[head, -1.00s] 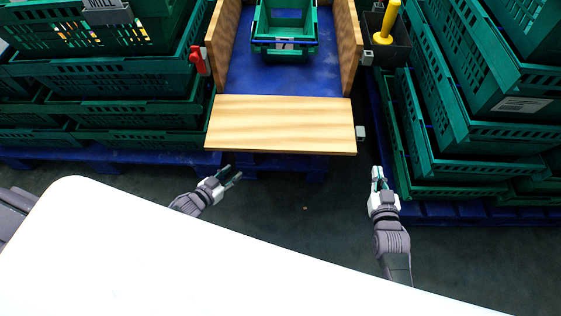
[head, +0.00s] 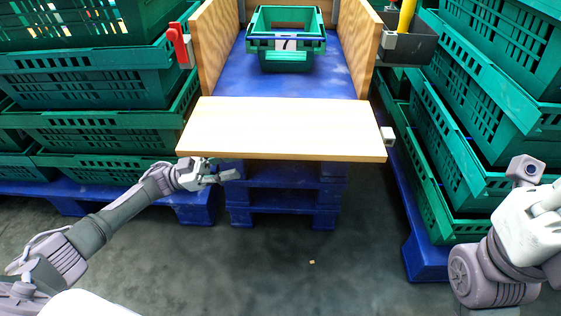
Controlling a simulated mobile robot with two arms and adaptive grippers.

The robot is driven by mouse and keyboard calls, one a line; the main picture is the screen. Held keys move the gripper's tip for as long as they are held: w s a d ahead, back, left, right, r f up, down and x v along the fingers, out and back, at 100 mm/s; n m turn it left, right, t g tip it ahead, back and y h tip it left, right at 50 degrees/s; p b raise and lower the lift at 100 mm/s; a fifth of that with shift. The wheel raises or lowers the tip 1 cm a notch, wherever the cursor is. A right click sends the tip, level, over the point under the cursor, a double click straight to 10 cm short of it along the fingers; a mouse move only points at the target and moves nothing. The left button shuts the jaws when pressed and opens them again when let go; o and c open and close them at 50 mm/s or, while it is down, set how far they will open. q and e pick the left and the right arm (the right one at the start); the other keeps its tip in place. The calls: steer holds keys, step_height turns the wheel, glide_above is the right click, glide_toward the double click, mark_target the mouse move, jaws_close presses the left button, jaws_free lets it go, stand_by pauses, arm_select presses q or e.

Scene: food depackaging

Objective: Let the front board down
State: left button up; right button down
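The front board (head: 283,130) is a pale wooden panel at the open front of a blue-floored bay. It sticks out toward me from the floor's front edge, with its near edge showing as a thin strip; it looks lowered, roughly level. My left gripper (head: 226,175) is just below the board's near left corner, its fingers spread and empty; I cannot tell if it touches the board. My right gripper (head: 528,172) is at the right edge, away from the board, partly cut off, and its fingers cannot be made out.
Wooden side boards (head: 215,45) (head: 357,45) flank the blue floor (head: 285,85), where a green crate (head: 285,60) stands. A red latch (head: 178,45) is at the left. Stacked green crates stand on both sides. Blue pallets (head: 290,190) lie below the board.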

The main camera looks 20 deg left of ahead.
mark_target(288, 133)
arm_select(q)
steer(key=b+x, duration=0.3)
steer(key=x, duration=0.9)
steer(key=shift+w+d, duration=0.15)
steer(key=shift+d, duration=0.05)
steer(key=shift+r, duration=0.1)
jaws_close()
